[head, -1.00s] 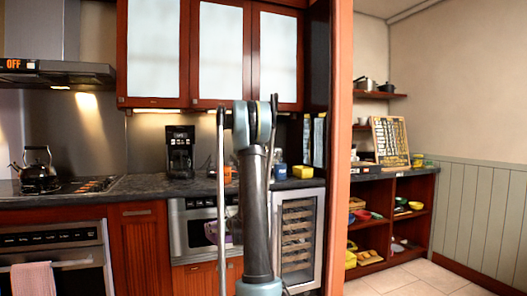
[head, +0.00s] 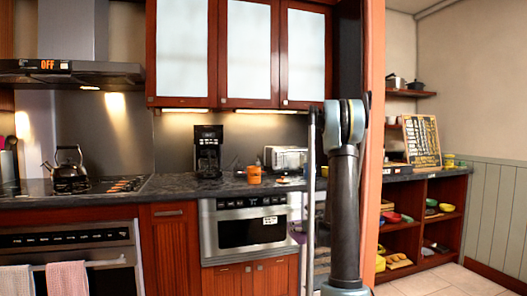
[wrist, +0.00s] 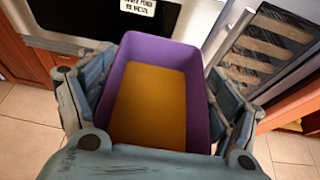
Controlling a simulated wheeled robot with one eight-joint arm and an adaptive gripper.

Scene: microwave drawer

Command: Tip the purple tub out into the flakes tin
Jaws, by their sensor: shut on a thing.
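The purple tub (wrist: 205,60) fills the middle of the wrist view, with its open top facing the camera and a flat yellow-orange layer inside. My gripper (wrist: 163,82) is shut on it, with one finger along each side wall. In the head view only a sliver of the tub (head: 298,234) shows at the left of my arm, low in front of the counter. My gripper is mostly hidden there. I cannot make out a flakes tin for certain in either view.
The microwave drawer (head: 222,236) is shut below the counter (head: 110,196). An orange mug (head: 254,175), a coffee maker (head: 208,150) and a toaster (head: 284,157) stand on the counter. A wine cooler (wrist: 265,40) is beyond the tub. Tiled floor is clear below.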

